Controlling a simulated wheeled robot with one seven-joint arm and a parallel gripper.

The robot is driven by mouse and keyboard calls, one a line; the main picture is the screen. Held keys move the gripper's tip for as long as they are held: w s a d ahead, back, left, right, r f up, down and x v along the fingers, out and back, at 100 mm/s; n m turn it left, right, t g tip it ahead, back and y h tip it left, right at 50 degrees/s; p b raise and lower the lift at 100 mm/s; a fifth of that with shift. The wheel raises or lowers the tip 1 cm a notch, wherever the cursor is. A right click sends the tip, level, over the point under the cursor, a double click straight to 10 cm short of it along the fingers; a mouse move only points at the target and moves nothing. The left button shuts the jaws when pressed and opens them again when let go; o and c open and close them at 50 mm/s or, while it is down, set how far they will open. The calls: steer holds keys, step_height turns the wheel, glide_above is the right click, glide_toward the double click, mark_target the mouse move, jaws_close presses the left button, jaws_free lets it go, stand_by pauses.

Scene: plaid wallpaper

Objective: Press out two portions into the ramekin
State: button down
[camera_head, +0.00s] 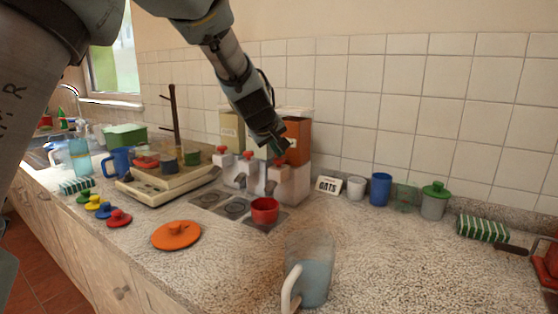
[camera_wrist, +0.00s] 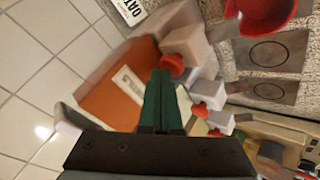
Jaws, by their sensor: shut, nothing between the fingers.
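A red ramekin (camera_head: 265,210) stands on a grey pad below the rightmost of three pale dispensers (camera_head: 290,185). The ramekin also shows at the top of the wrist view (camera_wrist: 268,14). Each dispenser has a red press knob; the rightmost knob (camera_head: 280,162) is directly under my gripper (camera_head: 279,148). In the wrist view my gripper's green fingers (camera_wrist: 160,78) are closed together, empty, with their tips beside that red knob (camera_wrist: 172,64). I cannot tell whether they touch it. An orange-brown container (camera_head: 298,143) with a label stands behind this dispenser.
A cream container (camera_head: 231,130) and a kitchen scale (camera_head: 165,182) stand to the left. An oats sign (camera_head: 328,185) and several cups stand right.

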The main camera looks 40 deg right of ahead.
mark_target(278, 160)
steer(key=shift+f+b, duration=0.35)
steer(key=shift+f, duration=0.2)
stand_by(0.5)
steer(key=shift+r+p, duration=1.1)
steer(key=shift+r, duration=0.1)
step_height(278, 160, up, 5)
steer(key=p, duration=0.5)
stand_by(2.1)
